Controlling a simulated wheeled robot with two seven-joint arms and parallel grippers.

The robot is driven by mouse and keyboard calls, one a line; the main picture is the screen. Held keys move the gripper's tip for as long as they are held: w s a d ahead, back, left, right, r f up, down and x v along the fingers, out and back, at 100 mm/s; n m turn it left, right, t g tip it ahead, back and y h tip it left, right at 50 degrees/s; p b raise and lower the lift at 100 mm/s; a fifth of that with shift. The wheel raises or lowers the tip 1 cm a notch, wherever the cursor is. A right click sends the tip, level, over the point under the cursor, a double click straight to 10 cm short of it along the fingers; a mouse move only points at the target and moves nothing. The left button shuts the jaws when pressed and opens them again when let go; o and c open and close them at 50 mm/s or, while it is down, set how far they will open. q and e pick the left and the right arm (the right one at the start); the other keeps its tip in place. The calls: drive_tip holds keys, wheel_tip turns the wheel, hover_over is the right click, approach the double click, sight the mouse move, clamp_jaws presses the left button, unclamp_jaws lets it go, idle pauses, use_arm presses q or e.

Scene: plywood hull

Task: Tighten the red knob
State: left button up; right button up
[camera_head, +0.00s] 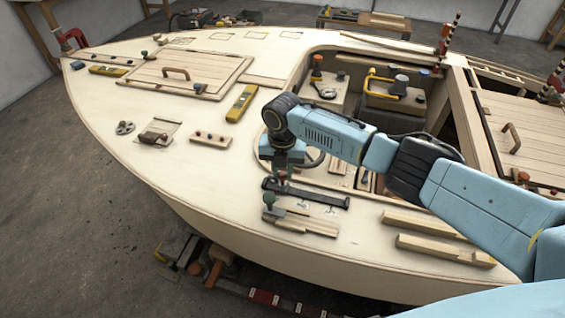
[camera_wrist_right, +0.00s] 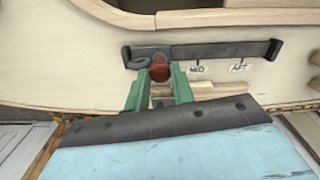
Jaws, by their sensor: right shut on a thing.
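The red knob (camera_wrist_right: 159,70) stands at the left end of a dark slotted bar (camera_wrist_right: 225,53) on the pale plywood deck. The bar also shows in the head view (camera_head: 318,197). My right gripper (camera_wrist_right: 158,82) has its green fingers on both sides of the knob and is shut on it. In the head view the right gripper (camera_head: 281,173) points down at the bar and mostly hides the knob. Labels on the deck beside the bar read "MID" (camera_wrist_right: 197,68) and "AFT" (camera_wrist_right: 238,67). My left gripper is not in view.
Two wooden battens (camera_head: 445,249) lie to the right. The open cockpit (camera_head: 385,100) is behind my right arm. The deck's edge is near in front.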

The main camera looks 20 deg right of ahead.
drive_tip(key=m+p, duration=0.2)
drive_tip(key=m, duration=0.1)
drive_tip(key=shift+r+m, duration=0.1)
drive_tip(key=shift+m, duration=0.3)
drive_tip(key=m+p, duration=0.2)
drive_tip(key=m, duration=0.1)
drive_tip(key=shift+m, duration=0.3)
drive_tip(key=m+p, duration=0.1)
drive_tip(key=m, duration=0.2)
drive_tip(key=shift+m+p, duration=0.3)
drive_tip(key=shift+p, duration=0.05)
drive_tip(key=m+p, duration=0.1)
drive_tip(key=m, duration=0.3)
drive_tip(key=shift+m+p, duration=0.3)
drive_tip(key=m+p, duration=0.1)
drive_tip(key=m, duration=0.2)
drive_tip(key=shift+w+m, duration=0.1)
drive_tip(key=shift+m, duration=0.2)
drive_tip(key=m+p, duration=0.1)
drive_tip(key=m, duration=0.2)
drive_tip(key=shift+m, duration=0.3)
drive_tip(key=m, duration=0.3)
drive_tip(key=shift+w+m+p, duration=0.1)
drive_tip(key=shift+m+p, duration=0.35)
drive_tip(key=shift+m, duration=1.65)
drive_tip(key=shift+r, duration=0.1)
